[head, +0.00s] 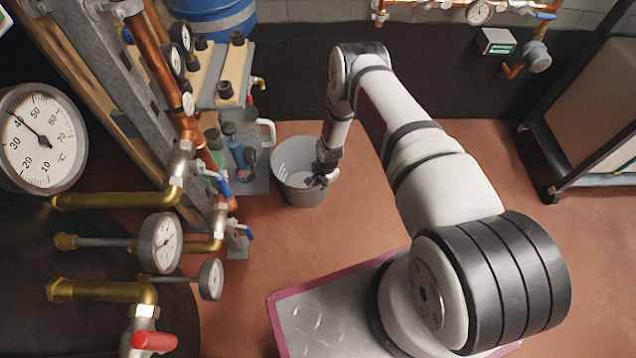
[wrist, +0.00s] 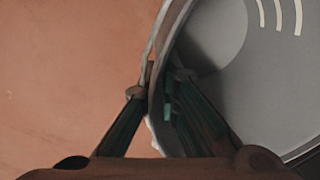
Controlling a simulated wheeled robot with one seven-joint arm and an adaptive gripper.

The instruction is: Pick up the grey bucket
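The grey bucket (head: 300,192) stands upright on the reddish floor, in the middle of the head view. It is open at the top and looks empty, with some pale curved marks inside. My gripper (head: 322,180) is at the right side of its rim, pointing down. In the wrist view the bucket's rim and wall (wrist: 235,85) fill the right half. The fingers of my gripper (wrist: 160,84) lean in on either side of the rim, one outside and one inside, and appear closed on it. The bucket's underside is hidden.
A metal frame with copper pipes and gauges (head: 160,242) stands left of the bucket. Bottles (head: 235,150) and a white jug handle (head: 267,132) are close behind it. A dark-framed unit (head: 585,130) stands at the right. The floor between (head: 500,145) is clear.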

